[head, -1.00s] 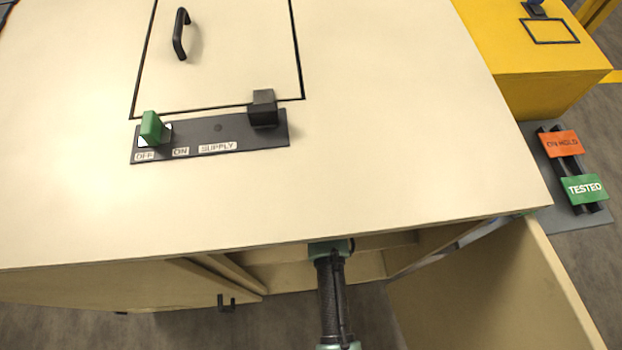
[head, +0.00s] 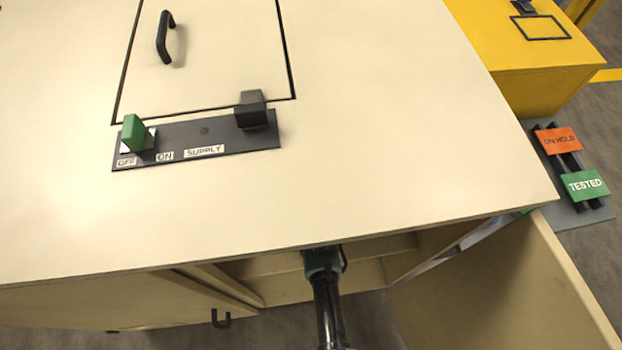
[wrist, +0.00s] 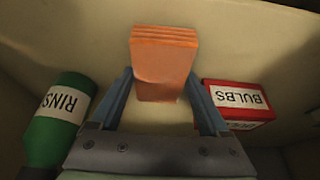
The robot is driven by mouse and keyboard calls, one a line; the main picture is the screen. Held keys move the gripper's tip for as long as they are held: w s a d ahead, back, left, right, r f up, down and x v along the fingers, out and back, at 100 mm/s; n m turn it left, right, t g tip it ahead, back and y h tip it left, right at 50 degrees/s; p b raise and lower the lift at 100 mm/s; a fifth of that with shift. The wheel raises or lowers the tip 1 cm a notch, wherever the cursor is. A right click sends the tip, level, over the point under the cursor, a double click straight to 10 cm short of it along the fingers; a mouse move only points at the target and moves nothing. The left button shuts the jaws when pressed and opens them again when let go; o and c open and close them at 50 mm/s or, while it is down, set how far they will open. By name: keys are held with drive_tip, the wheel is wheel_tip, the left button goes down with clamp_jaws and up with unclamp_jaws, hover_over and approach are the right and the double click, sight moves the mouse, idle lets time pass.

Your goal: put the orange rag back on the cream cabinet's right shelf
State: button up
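The orange rag (wrist: 163,62), a folded block with layered edges, is at the centre of the wrist view. My gripper (wrist: 160,74) has a blue-grey finger on each side of it, with the tips at its side edges, so it looks pinched. In the head view the cream cabinet (head: 400,120) fills the middle; my arm reaches into its open front below the top. The gripper and rag are hidden there under the cabinet top. Pale interior surfaces surround the rag in the wrist view; whether it touches the shelf I cannot tell.
A green bottle (wrist: 58,115) labelled "RINS…" stands left of my gripper, and a red "BULBS" box (wrist: 238,103) is close on the right. The cabinet's open right door (head: 510,290) flanks my arm. A yellow cabinet (head: 520,60) is at the upper right.

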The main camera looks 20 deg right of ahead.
drive_tip(key=shift+o, duration=1.4)
drive_tip(key=p+v, duration=0.4)
drive_tip(key=v, duration=0.8)
drive_tip(key=shift+r, duration=0.15)
